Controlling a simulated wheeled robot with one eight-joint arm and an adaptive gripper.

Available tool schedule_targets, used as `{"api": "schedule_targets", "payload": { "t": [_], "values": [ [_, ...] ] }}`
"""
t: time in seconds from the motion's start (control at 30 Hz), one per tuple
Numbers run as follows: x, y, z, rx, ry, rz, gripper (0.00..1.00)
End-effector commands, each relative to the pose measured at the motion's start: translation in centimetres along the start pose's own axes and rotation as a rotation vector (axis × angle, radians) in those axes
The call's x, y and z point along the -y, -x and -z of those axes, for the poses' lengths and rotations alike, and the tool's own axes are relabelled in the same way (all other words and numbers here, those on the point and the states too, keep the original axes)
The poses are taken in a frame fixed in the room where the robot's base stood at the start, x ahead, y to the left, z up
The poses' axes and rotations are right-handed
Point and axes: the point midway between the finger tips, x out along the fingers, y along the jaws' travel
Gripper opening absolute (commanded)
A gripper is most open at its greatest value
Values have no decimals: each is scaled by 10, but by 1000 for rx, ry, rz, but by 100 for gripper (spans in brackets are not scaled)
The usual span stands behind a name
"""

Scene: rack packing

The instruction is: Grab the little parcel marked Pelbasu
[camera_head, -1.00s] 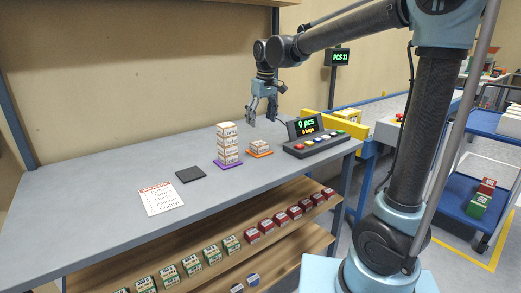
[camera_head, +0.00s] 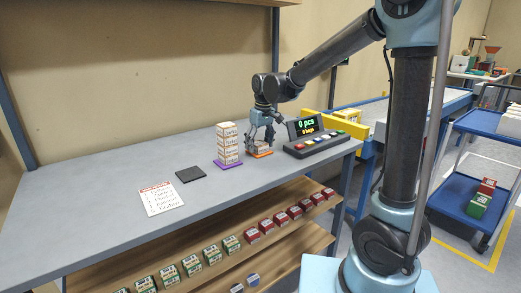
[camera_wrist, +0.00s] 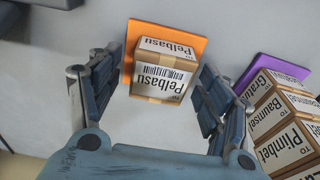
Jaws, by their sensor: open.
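The little parcel marked Pelbasu (camera_wrist: 162,80) is a brown box with a white label and barcode. It sits on an orange mat (camera_wrist: 190,38) in the wrist view. In the head view the parcel (camera_head: 260,147) is partly hidden behind my fingers, and the orange mat (camera_head: 261,155) shows under it. My gripper (camera_wrist: 160,100) is open, with one finger on each side of the parcel. In the head view my gripper (camera_head: 260,142) is low over the mat.
A tall parcel stack (camera_head: 228,143) stands on a purple mat (camera_head: 229,164) just left of my gripper. A button console (camera_head: 326,144) is close on the right. A dark pad (camera_head: 191,175) and a printed list (camera_head: 160,198) lie further left. Boxes fill the shelf below.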

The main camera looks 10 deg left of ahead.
Motion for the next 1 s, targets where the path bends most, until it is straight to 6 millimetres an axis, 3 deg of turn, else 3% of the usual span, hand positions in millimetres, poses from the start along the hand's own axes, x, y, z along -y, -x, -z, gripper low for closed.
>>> {"api": "schedule_targets", "payload": {
  "t": [0.3, 0.53, 0.87, 1.0],
  "values": [
    [0, -5, 0, 0, 0, 0, 72],
    [0, -5, 0, 0, 0, 0, 23],
    [0, -4, 0, 0, 0, 0, 23],
    [0, 5, 1, 0, 0, 0, 23]
  ]
}}
